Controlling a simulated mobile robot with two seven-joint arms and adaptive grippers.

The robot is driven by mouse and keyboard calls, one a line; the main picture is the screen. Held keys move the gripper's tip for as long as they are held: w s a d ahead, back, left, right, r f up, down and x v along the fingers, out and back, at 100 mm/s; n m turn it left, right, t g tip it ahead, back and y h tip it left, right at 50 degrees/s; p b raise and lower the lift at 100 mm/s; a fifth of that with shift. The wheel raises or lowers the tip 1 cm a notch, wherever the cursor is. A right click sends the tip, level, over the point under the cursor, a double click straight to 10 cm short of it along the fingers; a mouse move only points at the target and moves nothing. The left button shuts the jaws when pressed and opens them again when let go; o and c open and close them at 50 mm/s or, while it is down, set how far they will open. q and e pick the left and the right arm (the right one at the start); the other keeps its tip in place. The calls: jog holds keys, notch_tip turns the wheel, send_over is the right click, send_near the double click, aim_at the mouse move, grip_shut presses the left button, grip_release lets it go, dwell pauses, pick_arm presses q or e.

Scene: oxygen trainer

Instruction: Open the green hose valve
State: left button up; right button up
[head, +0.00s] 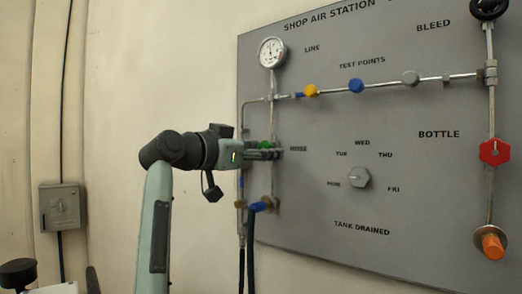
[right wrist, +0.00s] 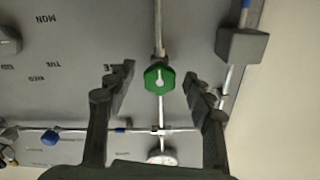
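The green hose valve (head: 266,145) is a small green knob on the vertical pipe next to the HOSE label, partly hidden by my right gripper (head: 270,152). In the right wrist view the green valve (right wrist: 159,78) is a hexagonal knob with a white pointer lying roughly along the pipe. My right gripper (right wrist: 161,82) is open, with one finger on each side of the knob and visible gaps between. I cannot tell how far the fingertips are from the panel. My left gripper is not in view.
The grey panel (head: 400,212) carries a gauge (head: 272,52), a yellow knob (head: 311,90), a blue knob (head: 356,86), a red valve (head: 494,151) and an orange knob (head: 491,244). Blue-ended hoses (head: 250,240) hang below the green valve. A grey box (head: 62,207) is on the left wall.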

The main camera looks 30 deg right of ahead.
jog(key=v, duration=1.2)
dwell(0.3)
